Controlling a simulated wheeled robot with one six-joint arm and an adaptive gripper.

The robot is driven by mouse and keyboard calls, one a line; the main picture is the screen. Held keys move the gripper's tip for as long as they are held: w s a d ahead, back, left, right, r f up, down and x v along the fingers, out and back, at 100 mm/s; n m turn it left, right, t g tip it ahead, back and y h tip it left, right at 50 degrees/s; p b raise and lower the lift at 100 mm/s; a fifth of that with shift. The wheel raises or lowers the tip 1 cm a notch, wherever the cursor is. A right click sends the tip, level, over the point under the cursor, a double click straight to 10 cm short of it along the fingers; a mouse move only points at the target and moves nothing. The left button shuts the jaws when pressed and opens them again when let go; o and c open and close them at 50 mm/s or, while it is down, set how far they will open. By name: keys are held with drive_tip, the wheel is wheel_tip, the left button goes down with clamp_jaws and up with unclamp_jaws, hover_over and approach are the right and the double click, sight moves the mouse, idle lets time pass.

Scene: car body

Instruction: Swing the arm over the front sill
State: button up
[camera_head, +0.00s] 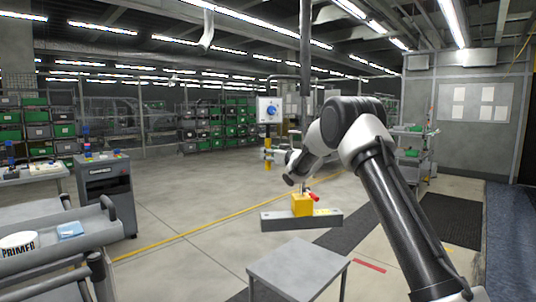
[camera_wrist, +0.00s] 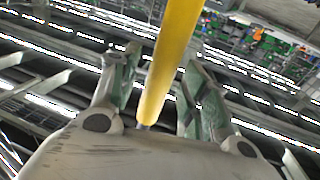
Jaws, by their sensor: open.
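My gripper (camera_head: 276,155) is at the end of my arm, near the middle of the head view. In the wrist view my gripper (camera_wrist: 160,68) has its two fingers apart, one on each side of a yellow bar (camera_wrist: 168,70). The fingers look clear of the bar. In the head view a short upright yellow bar (camera_head: 268,161) is at my fingertips. A dark pole (camera_head: 306,50) comes down from the ceiling behind my arm. A yellow block (camera_head: 302,206) with a red lever sits on a long grey beam (camera_head: 275,222). I cannot pick out the front sill with certainty.
A white box with a blue knob (camera_head: 270,110) is above my gripper. A grey table (camera_head: 298,268) is in front. A cart with a primer tub (camera_head: 19,244) and a grey cabinet (camera_head: 105,190) are left. The floor between is open.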

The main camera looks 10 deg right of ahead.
drive_tip(key=shift+w+a, duration=0.25)
drive_tip(key=shift+w, duration=0.35)
drive_tip(key=shift+c, duration=0.3)
clamp_jaws()
